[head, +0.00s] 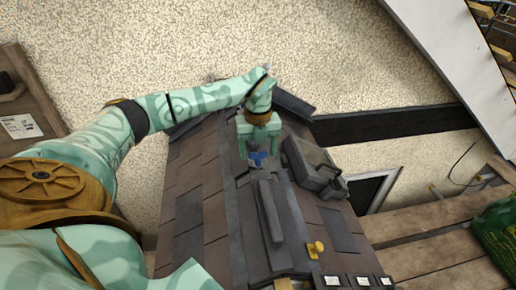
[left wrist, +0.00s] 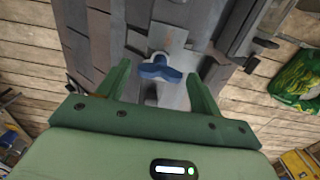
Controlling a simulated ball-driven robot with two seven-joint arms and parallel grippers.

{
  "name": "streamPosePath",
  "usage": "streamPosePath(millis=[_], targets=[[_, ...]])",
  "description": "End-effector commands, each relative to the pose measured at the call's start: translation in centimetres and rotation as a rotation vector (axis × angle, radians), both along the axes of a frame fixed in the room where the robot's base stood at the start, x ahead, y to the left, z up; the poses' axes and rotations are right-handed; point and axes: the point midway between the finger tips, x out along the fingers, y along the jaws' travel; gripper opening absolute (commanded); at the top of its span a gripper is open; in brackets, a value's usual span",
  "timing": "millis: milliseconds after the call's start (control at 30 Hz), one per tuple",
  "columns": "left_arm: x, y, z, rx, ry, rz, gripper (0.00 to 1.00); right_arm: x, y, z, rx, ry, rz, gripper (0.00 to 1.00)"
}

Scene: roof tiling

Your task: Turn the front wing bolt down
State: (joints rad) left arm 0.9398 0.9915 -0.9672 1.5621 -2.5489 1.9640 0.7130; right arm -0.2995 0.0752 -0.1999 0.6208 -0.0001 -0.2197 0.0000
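A blue wing bolt (head: 257,158) stands on the roof ridge near the far end of the dark ridge cap (head: 262,220). It also shows in the left wrist view (left wrist: 160,69), with two lobes spread sideways. My left gripper (head: 258,148) points down at it from above. In the left wrist view its fingers (left wrist: 158,74) are apart, one on each side of the blue bolt, with visible gaps and no contact. A yellow knob-like fitting (head: 316,249) sits nearer, right of the ridge. My right gripper is not in view.
A dark grey box-like piece (head: 314,165) lies on the roof right of the ridge. Brown and grey shingles (head: 195,205) cover the slopes. A dark beam (head: 395,123) runs off to the right, above wooden planks (head: 430,225). A green bag (head: 495,228) lies at the right edge.

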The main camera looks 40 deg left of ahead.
Motion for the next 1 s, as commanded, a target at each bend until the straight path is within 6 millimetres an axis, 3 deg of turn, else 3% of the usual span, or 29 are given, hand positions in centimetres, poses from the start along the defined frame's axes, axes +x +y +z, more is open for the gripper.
streamPosePath(millis=[33, 100, 133, 567, 1000], targets=[[0.0, 0.0, 0.0, 0.0, 0.0, 0.0, 0.5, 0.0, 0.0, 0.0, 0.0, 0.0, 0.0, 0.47], [0.0, 0.0, 0.0, 0.0, 0.0, 0.0, 0.31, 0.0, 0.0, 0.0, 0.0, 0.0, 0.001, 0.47], [0.0, 0.0, 0.0, 0.0, 0.0, 0.0, 0.28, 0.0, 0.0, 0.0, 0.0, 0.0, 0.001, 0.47], [0.0, 0.1, 0.3, 0.001, 0.001, -0.07, 0.28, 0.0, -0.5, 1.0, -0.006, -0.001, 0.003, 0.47], [0.1, 0.1, 0.6, 0.002, -0.003, -0.428, 0.28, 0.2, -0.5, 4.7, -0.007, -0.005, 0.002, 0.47]])
